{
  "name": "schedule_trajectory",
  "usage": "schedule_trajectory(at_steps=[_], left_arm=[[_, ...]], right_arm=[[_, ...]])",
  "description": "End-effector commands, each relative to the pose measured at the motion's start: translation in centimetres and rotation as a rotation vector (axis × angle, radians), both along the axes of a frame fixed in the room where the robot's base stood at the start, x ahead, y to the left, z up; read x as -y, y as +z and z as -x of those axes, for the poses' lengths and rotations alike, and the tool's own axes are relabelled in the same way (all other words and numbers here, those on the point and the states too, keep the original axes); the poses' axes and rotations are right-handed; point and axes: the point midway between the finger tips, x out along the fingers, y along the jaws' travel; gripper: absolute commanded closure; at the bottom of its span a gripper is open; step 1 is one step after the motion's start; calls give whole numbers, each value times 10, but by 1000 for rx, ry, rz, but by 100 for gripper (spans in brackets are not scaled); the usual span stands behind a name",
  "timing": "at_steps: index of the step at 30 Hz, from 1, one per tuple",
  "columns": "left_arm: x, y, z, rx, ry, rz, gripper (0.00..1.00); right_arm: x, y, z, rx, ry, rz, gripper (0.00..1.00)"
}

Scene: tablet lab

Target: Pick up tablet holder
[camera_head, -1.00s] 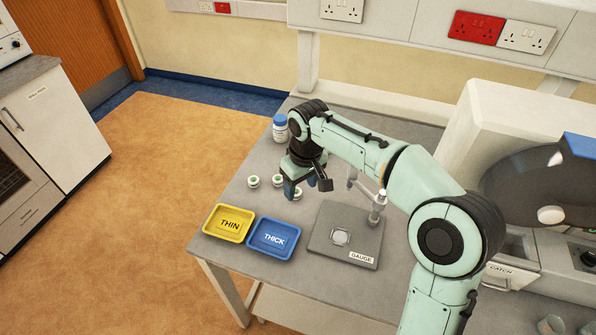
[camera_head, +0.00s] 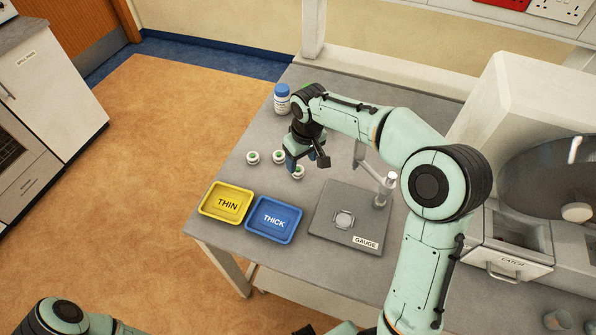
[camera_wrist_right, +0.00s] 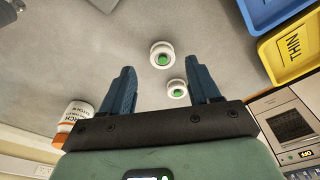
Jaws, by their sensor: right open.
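The tablet holders are small white round pieces with green centres. In the head view one holder (camera_head: 252,157) stands at the left, another (camera_head: 279,156) is beside my right gripper, and a third (camera_head: 298,172) is partly hidden by it. My right gripper (camera_head: 300,161) is low over the table, pointing down near them. In the right wrist view its jaws (camera_wrist_right: 160,76) are open and empty. One holder (camera_wrist_right: 177,89) shows between the fingers, nearer the right one, and another (camera_wrist_right: 162,54) lies beyond the fingertips. Contact with a holder cannot be told. My left gripper is not in view.
A yellow THIN tray (camera_head: 208,209) and blue THICK tray (camera_head: 252,227) stand at the table's front left. The gauge plate (camera_head: 325,222) is right of them. A white bottle (camera_head: 282,103) stands behind the holders. A large white machine (camera_head: 515,100) fills the right side.

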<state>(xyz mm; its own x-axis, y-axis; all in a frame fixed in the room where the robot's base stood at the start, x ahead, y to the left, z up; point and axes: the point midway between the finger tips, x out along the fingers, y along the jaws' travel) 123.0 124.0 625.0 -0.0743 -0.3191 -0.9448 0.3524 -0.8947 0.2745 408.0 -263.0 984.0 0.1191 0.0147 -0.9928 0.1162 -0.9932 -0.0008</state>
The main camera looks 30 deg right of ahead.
Motion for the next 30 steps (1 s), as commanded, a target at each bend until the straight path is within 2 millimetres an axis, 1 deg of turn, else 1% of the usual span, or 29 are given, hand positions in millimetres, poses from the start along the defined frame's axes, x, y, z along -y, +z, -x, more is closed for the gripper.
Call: schedule_trajectory(at_steps=[2,9,12,20,23,24,25,30], left_arm=[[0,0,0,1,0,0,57],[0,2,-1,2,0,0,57],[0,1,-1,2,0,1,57],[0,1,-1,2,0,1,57],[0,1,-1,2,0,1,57],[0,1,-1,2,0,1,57],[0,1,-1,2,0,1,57],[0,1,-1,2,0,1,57]], right_arm=[[-1,-6,-1,-2,1,0,39],[-4,-40,-9,-3,1,0,39],[-4,-49,-11,-2,1,-1,39],[-4,-51,-11,0,1,0,39],[-4,-51,-11,0,1,0,68],[-4,-51,-11,0,1,0,81],[-4,-51,-11,0,1,0,91],[-4,-50,-11,1,1,0,92]])
